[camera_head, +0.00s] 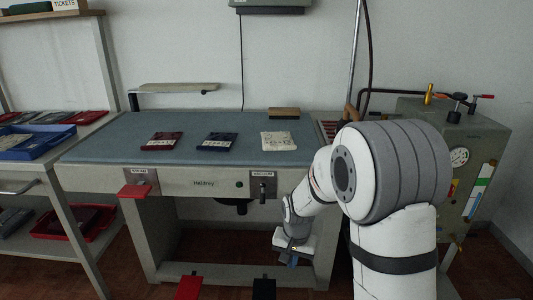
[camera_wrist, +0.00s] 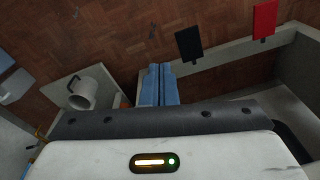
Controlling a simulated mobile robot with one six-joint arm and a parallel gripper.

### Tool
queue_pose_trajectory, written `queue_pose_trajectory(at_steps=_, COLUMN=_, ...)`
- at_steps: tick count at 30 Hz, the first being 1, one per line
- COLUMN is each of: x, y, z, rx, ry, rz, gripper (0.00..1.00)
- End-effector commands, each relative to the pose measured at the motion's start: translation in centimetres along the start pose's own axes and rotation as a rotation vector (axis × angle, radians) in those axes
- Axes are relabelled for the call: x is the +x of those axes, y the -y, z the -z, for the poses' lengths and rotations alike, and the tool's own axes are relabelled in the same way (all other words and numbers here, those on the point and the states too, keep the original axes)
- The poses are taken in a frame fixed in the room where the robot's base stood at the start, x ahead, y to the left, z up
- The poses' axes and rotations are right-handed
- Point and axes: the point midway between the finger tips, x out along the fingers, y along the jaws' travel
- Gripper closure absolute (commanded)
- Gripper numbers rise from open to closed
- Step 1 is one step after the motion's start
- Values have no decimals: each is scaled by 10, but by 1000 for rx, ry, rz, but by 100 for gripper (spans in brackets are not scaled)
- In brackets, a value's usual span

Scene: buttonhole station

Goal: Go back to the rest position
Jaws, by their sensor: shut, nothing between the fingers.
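My gripper (camera_head: 291,259) hangs low in front of the pressing table (camera_head: 110,143), below the table's front edge and close to its lower frame. In the wrist view its two blue fingers (camera_wrist: 158,86) lie side by side, shut, with nothing between them. The fingers point over the wooden floor (camera_wrist: 130,45). My arm covers the right end of the table in the head view.
Dark red (camera_head: 161,141), dark blue (camera_head: 216,141) and cream (camera_head: 278,141) folded pieces lie on the table. A red pedal (camera_head: 189,287) and a black pedal (camera_head: 264,289) stand in front below. A grey boiler cabinet (camera_head: 482,150) is at right, a shelf with a blue tray (camera_head: 37,143) at left.

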Motion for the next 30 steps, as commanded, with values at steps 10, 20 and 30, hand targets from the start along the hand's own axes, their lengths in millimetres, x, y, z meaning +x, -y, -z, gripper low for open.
queue_pose_trajectory(at_steps=10, x=-215, y=-64, z=-58, rx=-141, ry=-65, rz=11, gripper=100)
queue_pose_trajectory(at_steps=20, x=-332, y=-112, z=-132, rx=-266, ry=-112, rz=4, gripper=100)
queue_pose_trajectory(at_steps=30, x=-348, y=-123, z=-155, rx=-302, ry=-122, rz=-1, gripper=100)
